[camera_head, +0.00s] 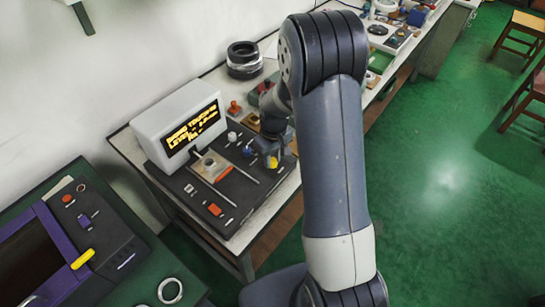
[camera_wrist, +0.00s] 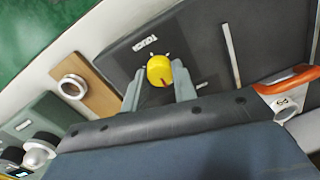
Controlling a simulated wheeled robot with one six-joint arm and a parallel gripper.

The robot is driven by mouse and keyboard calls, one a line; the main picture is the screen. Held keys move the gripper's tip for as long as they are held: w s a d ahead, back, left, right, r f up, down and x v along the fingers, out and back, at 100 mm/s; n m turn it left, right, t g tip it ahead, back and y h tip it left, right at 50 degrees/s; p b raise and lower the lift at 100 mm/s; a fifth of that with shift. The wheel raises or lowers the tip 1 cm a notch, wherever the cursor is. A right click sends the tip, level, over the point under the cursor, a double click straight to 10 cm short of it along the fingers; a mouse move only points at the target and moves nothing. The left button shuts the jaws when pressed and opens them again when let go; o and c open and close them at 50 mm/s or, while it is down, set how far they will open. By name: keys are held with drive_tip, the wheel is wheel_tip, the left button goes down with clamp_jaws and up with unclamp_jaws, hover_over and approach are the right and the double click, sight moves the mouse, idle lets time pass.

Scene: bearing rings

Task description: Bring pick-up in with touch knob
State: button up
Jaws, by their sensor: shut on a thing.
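The touch knob (camera_wrist: 159,70) is yellow with a dark pointer mark and sits on a dark panel beside a "TOUCH" label. My gripper (camera_wrist: 158,84) has a finger on each side of the knob and is shut on it. In the head view the yellow knob (camera_head: 272,162) shows at the panel's right side, partly hidden by my gripper (camera_head: 271,152). An orange part (camera_head: 224,174), possibly the pick-up, lies by a light plate on the machine. An orange part also shows at the right of the wrist view (camera_wrist: 288,80), beside a pale ring marked with digits.
A white display box (camera_head: 150,130) with yellow text stands behind the panel; its text is only partly legible. A red switch (camera_head: 214,209) is near the panel's front. Dark rings (camera_head: 243,58) are stacked farther back. A purple-edged machine (camera_head: 75,240) stands at lower left.

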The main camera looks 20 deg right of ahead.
drive_tip(key=m+b, duration=0.1)
drive_tip(key=m, duration=0.2)
drive_tip(key=shift+f, duration=0.1)
drive_tip(key=m+b, duration=0.1)
drive_tip(key=m, duration=0.2)
drive_tip(key=shift+m+b, duration=0.4)
drive_tip(key=m+b, duration=0.1)
drive_tip(key=m, duration=0.5)
drive_tip(key=shift+m, duration=0.4)
drive_tip(key=shift+t, duration=0.3)
drive_tip(key=o, duration=1)
drive_tip(key=shift+s, duration=0.1)
